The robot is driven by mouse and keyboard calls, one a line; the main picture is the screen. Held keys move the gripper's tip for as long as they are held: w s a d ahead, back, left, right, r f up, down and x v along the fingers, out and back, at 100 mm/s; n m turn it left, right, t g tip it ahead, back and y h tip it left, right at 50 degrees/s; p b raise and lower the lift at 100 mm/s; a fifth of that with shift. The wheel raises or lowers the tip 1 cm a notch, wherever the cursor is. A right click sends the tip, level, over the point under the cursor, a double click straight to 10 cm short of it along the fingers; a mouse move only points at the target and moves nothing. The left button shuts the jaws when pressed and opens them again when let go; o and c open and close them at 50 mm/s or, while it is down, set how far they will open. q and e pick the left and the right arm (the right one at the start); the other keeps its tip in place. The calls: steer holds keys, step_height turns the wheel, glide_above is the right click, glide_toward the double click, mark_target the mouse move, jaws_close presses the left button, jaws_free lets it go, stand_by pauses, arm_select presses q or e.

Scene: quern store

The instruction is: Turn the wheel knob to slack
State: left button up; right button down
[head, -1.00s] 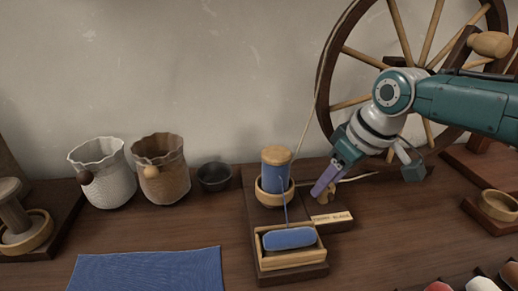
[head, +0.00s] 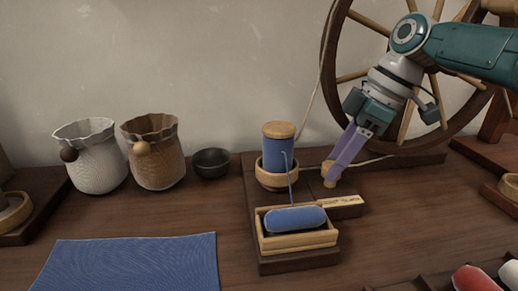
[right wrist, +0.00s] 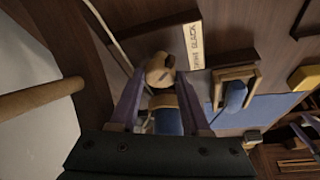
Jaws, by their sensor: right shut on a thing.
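The wooden wheel knob (head: 328,173) stands on the dark base right of the blue spool (head: 278,148). My right gripper (head: 338,165) comes down from the upper right, its purple fingers shut on the knob. In the right wrist view the pale knob (right wrist: 160,72) sits between the two finger ends. A label plate (head: 341,201) lies in front of the knob; its small lettering is hard to read. The spinning wheel (head: 332,60) stands behind. My left gripper is outside the head view; a purple finger-like part (right wrist: 305,133) shows at the right wrist view's edge, its opening unclear.
A wooden tray (head: 262,243) holding a blue thread roll (head: 295,219) stands close in front of the spool. A blue cloth (head: 130,262) lies front left. Bare table lies right of the tray.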

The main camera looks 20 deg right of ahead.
stand_by(0.4)
steer(key=shift+c, duration=1.8)
jaws_free()
